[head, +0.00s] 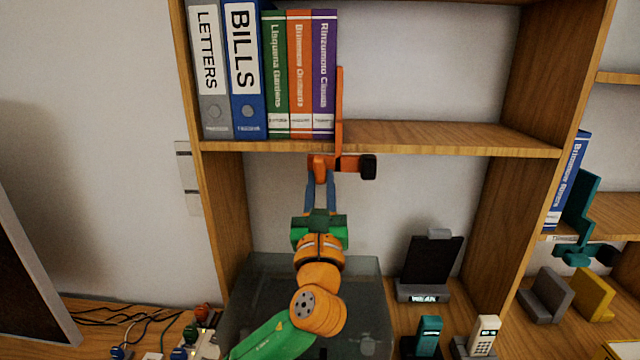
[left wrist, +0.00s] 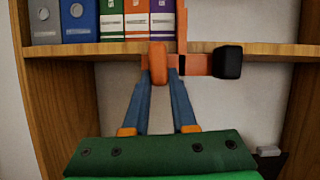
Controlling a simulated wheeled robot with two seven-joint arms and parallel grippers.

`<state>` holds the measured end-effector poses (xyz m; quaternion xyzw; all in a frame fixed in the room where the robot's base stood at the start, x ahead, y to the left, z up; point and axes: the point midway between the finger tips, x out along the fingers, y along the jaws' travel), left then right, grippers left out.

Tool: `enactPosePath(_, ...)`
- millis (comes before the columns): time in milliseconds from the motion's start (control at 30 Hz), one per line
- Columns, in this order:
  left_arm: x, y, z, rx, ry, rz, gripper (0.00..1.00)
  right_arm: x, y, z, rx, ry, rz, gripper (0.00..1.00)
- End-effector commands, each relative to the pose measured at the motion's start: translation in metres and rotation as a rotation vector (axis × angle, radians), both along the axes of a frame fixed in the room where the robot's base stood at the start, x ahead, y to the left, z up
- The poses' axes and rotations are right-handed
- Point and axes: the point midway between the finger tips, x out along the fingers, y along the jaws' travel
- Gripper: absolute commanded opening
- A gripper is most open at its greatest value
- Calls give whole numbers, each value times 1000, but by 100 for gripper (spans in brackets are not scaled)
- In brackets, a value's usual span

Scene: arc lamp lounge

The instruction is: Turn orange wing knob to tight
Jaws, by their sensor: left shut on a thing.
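The orange wing knob (head: 318,166) sits under the front edge of the shelf, on an orange clamp-like bookend (head: 339,108) whose upright stands beside the purple book. In the left wrist view the orange wing knob (left wrist: 158,62) shows between the fingertips. A short orange arm runs right from it to a black block (head: 368,167). My left gripper (head: 320,181) reaches up from below, its blue fingers shut on the knob. It also shows in the left wrist view (left wrist: 160,80). No tight or loose marking is legible. My right gripper is out of view.
Binders and books (head: 273,75) stand on the shelf (head: 440,137) left of the upright; the shelf to its right is bare. Below are a dark glassy box (head: 262,275), a black-screened stand (head: 430,262) and phones (head: 484,335). A teal clamp (head: 580,215) is at right.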

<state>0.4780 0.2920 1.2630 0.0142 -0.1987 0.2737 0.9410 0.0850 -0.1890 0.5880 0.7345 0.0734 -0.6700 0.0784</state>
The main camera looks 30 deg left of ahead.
Motion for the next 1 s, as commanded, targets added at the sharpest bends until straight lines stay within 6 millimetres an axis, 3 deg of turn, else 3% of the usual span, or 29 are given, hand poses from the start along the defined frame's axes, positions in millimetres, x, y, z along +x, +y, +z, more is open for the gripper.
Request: enactPosePath(1000, 9, -15, 12, -793, -484, -2, 0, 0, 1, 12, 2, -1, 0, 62)
